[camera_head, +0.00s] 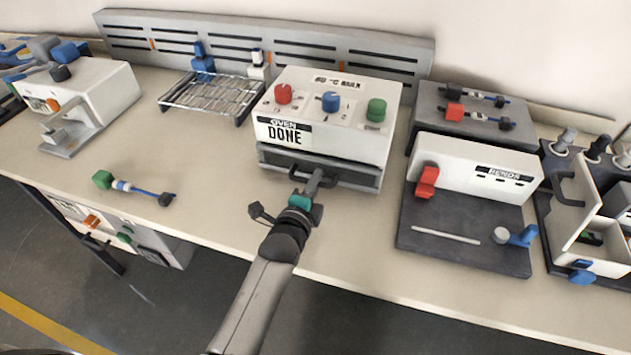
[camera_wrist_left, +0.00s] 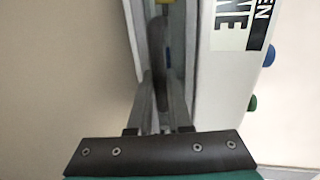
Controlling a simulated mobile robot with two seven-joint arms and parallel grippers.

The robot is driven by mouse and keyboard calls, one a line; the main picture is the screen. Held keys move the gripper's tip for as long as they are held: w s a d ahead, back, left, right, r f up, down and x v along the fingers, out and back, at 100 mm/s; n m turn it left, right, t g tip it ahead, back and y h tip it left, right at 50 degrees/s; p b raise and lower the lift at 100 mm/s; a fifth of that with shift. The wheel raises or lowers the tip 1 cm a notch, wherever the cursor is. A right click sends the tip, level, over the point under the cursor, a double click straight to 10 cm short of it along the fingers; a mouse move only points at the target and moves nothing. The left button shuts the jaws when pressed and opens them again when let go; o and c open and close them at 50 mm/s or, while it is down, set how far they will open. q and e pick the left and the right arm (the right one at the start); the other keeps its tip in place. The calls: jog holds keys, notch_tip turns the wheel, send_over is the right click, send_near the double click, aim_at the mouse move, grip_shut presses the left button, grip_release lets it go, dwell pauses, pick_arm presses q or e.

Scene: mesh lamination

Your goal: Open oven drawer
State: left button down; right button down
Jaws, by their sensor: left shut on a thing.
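The white oven (camera_head: 325,115) stands on the table with "OVEN DONE" on its front and red, blue and green knobs on top. Its grey drawer (camera_head: 355,177) runs along the bottom of the front, with a dark handle (camera_head: 297,172). My left gripper (camera_head: 317,180) is at the drawer front and shut on the handle, which it partly hides. In the left wrist view the two fingers (camera_wrist_left: 160,95) close around the dark handle (camera_wrist_left: 157,45), beside the white oven front (camera_wrist_left: 215,65). How far the drawer stands out is hard to tell. My right gripper is not in view.
The table in front of the oven is a narrow clear strip. A rod with a green end (camera_head: 130,187) lies to the left. A wire rack (camera_head: 212,95) stands behind left. A dark-based station with a red knob (camera_head: 465,235) stands close on the right.

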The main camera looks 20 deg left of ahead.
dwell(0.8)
pick_arm(q)
jog(key=f+p+v, duration=0.1)
jog(key=p+v, duration=0.1)
jog(key=v, duration=0.2)
jog(key=p+v, duration=0.2)
jog(key=v, duration=0.2)
jog(key=f+p+v, duration=0.1)
jog(key=p+v, duration=0.1)
jog(key=v, duration=0.3)
jog(key=shift+s+f+p, duration=0.35)
jog(key=shift+p, duration=0.05)
jog(key=shift+s, duration=0.1)
jog(key=c, duration=0.8)
grip_release()
jog(key=shift+c, duration=0.2)
jog(key=p+v, duration=0.1)
jog(key=v, duration=1.4)
